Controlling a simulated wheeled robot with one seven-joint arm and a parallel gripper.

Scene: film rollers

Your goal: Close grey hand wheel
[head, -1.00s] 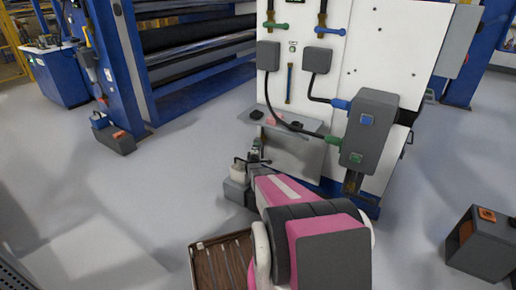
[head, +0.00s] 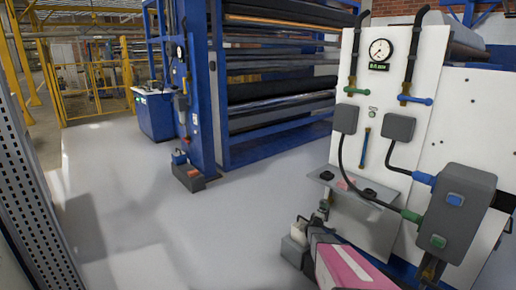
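I cannot make out a grey hand wheel for certain in the head view. The white machine panel (head: 392,130) on the right carries a green-handled valve (head: 357,91) and a blue-handled valve (head: 415,99) on dark pipes. Small dark round parts (head: 369,193) lie on the grey shelf (head: 345,190) lower on the panel; they are too small to identify. My pink and grey arm enters at the bottom. My gripper (head: 323,208) appears small and dark near the shelf's left edge. Its fingers are too small to tell open from shut.
A round gauge (head: 380,50) sits high on the panel. A blue roller frame (head: 203,90) stands behind. A perforated grey panel (head: 38,190) edges the left. The floor (head: 150,220) between is clear.

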